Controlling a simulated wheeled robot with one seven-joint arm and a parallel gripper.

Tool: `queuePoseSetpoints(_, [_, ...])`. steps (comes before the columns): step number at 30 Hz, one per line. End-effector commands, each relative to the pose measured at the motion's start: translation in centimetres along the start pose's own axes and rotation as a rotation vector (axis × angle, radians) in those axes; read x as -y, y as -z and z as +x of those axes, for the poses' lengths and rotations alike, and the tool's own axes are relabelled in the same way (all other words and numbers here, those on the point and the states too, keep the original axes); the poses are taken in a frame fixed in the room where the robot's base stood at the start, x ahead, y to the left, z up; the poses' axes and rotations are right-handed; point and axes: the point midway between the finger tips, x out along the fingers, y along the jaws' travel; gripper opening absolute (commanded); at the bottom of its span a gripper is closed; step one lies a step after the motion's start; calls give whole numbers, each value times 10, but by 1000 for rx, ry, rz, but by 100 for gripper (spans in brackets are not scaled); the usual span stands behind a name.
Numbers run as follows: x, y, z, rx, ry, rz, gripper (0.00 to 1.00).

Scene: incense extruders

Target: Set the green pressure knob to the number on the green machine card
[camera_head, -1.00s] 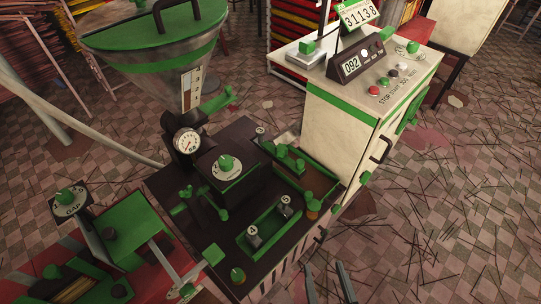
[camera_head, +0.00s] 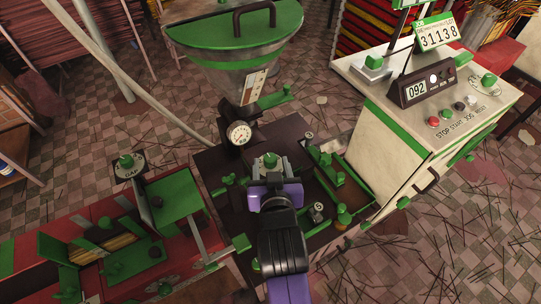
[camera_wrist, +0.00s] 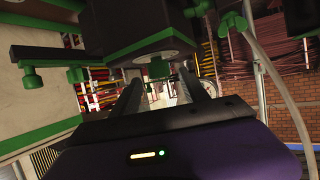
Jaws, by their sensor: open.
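A green knob (camera_head: 269,160) sits on a pale dial on a dark box in the middle of the green machine, by a round pressure gauge (camera_head: 239,133). Its lettering is unreadable. My gripper (camera_head: 269,167) is open at this knob, one finger on each side in the picture; I cannot tell whether they touch it. In the wrist view the green knob (camera_wrist: 158,68) shows between the fingers, with its pale dial behind.
A black display (camera_head: 424,89) reads 092 on the white cabinet (camera_head: 400,150), above buttons marked STOP, START, JOG, RESET. A separate knob marked GAP (camera_head: 127,162) stands at left. A hopper (camera_head: 236,70) rises behind the dial. Green levers and trays flank my gripper.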

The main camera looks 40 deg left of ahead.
Motion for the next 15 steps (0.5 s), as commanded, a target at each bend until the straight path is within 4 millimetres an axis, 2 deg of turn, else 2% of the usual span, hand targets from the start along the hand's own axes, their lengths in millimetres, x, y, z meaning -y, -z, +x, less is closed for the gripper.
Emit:
queuePoseSetpoints(6, [0, 1, 27, -1, 1, 0, 53])
queuePoseSetpoints(15, [0, 0, 38, -1, 0, 1, 53])
